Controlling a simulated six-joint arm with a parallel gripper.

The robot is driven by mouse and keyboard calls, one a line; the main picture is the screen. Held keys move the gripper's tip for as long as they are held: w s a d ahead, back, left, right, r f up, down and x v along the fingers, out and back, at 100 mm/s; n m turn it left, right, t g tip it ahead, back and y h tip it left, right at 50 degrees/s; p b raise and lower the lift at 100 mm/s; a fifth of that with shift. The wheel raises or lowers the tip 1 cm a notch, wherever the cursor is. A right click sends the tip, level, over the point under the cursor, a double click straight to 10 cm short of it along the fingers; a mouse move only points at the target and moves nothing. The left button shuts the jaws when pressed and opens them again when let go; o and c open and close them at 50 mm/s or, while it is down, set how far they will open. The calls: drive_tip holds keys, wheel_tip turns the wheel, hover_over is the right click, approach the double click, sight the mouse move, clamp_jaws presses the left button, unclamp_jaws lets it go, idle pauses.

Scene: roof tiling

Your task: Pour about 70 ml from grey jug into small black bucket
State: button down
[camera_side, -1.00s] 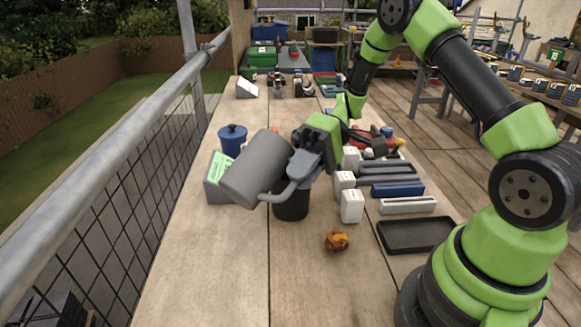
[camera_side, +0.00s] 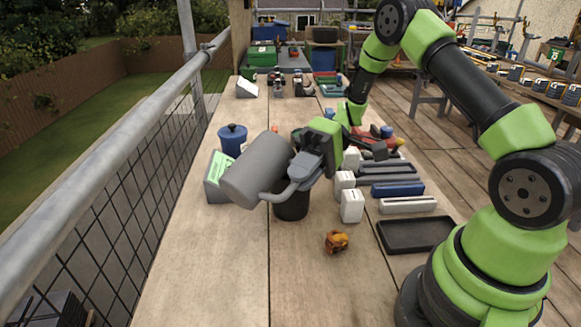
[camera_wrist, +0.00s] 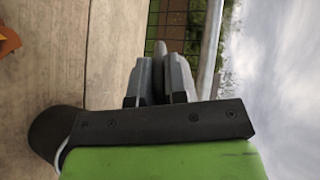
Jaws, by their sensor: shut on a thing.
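The grey jug (camera_side: 258,170) is held in the air in the side view, tilted far over toward its side. My gripper (camera_side: 300,172) is shut on its handle. In the wrist view my gripper (camera_wrist: 160,80) has its fingers close together with a grey part between them. The small black bucket (camera_side: 291,207) stands on the bench just below and behind the jug. The jug and gripper hide its upper part, so its rim and contents cannot be seen. No stream of liquid can be made out.
A blue lidded pot (camera_side: 232,139) and a grey box with a green label (camera_side: 217,180) stand left of the jug. White blocks (camera_side: 352,206) stand close on the right. A black tray (camera_side: 415,235) and an orange-brown lump (camera_side: 336,242) lie nearer. The front left bench is clear.

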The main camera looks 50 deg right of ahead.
drive_tip(key=shift+d, duration=0.25)
drive_tip(key=shift+d+r+y, duration=0.1)
drive_tip(key=shift+d+y, duration=0.2)
drive_tip(key=shift+d, duration=0.2)
drive_tip(key=shift+d+r+y, duration=0.1)
drive_tip(key=shift+y, duration=0.2)
idle(0.4)
drive_tip(key=shift+w+r+y, duration=0.1)
drive_tip(key=shift+y, duration=0.3)
drive_tip(key=shift+a+h, duration=0.8)
drive_tip(key=shift+a+r+h, duration=0.1)
drive_tip(key=shift+a+h, duration=0.2)
drive_tip(key=shift+h, duration=0.9)
drive_tip(key=shift+a+f+h, duration=0.1)
drive_tip(key=shift+f+h, duration=0.25)
drive_tip(key=shift+h, duration=0.35)
